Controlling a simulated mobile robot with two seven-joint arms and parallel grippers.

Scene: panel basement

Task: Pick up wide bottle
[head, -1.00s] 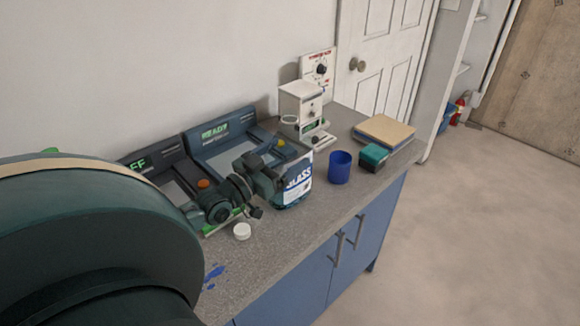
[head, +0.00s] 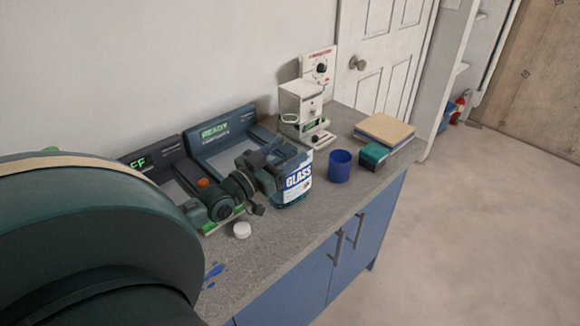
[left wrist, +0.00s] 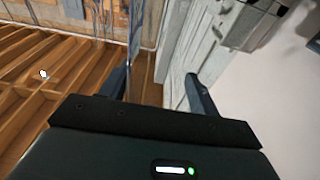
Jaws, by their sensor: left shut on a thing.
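The wide bottle (head: 298,182) stands upright at the counter's front part, with a white and blue label reading GLASS and a dark blue-green lower part. My left gripper (head: 284,166) reaches it from the left and is shut on its upper part, hiding the top and left side. I cannot tell whether its base touches the counter. In the left wrist view the two fingers (left wrist: 160,85) stand apart with a clear, see-through shape between them. My right gripper is not in view.
A white device (head: 300,105) and a READY station (head: 215,135) stand behind. A white lid (head: 242,230) lies in front.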

